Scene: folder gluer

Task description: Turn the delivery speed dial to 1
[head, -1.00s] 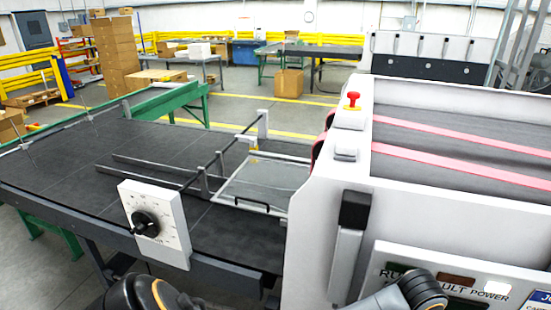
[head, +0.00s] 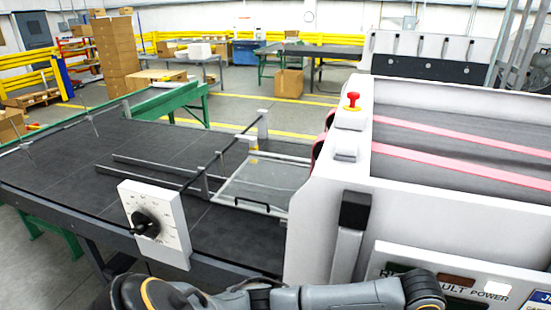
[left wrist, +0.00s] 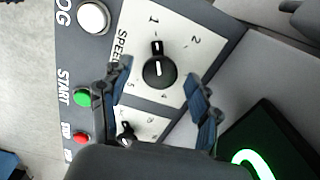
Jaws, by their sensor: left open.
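In the left wrist view, a black round dial (left wrist: 159,71) sits on a white plate lettered SPEED, with 1, 2, 4 and 5 readable around it. Its white mark points up the picture, roughly towards the 1. My left gripper (left wrist: 157,76) is open, with one blue-padded finger on each side of the dial; contact cannot be told. In the head view, another black dial (head: 145,224) sits on a white plate (head: 172,232) at the delivery table's front edge; its lettering is too small to read. My right gripper is not in view.
A white jog button (left wrist: 93,17), green start button (left wrist: 82,97) and red button (left wrist: 82,138) lie left of the dial. A smaller dial (left wrist: 126,130) is below it, and a dark screen (left wrist: 265,145) to the right. The delivery table (head: 70,165) is largely clear.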

